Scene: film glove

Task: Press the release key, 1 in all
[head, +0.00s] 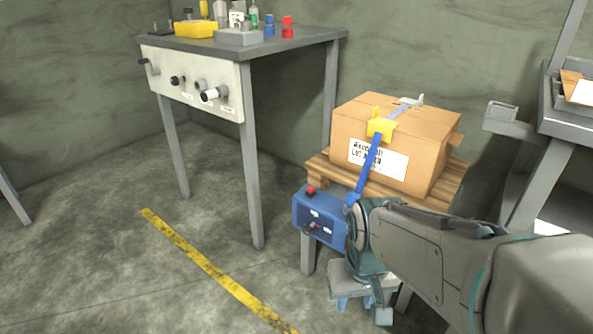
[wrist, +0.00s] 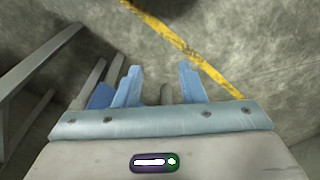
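A blue control box (head: 319,218) stands at the left front of a wooden pallet-like stand, with a red button (head: 311,190) on top. Its front has small white labels and a small dark knob or switch. I cannot tell which part is the release key. My gripper (head: 355,302) hangs low, fingers down, in front of and just right of the blue box, below its level. In the wrist view, my gripper (wrist: 160,70) has its two blue fingers apart with nothing between them. A blue patch shows beside the left finger there; I cannot tell what it is.
A cardboard carton (head: 393,138) with a blue strap and yellow buckle (head: 382,128) sits on the wooden pallet (head: 318,166). A grey table (head: 305,41) with knobs and small items stands at the left. Floor around the yellow stripe (head: 205,262) is clear.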

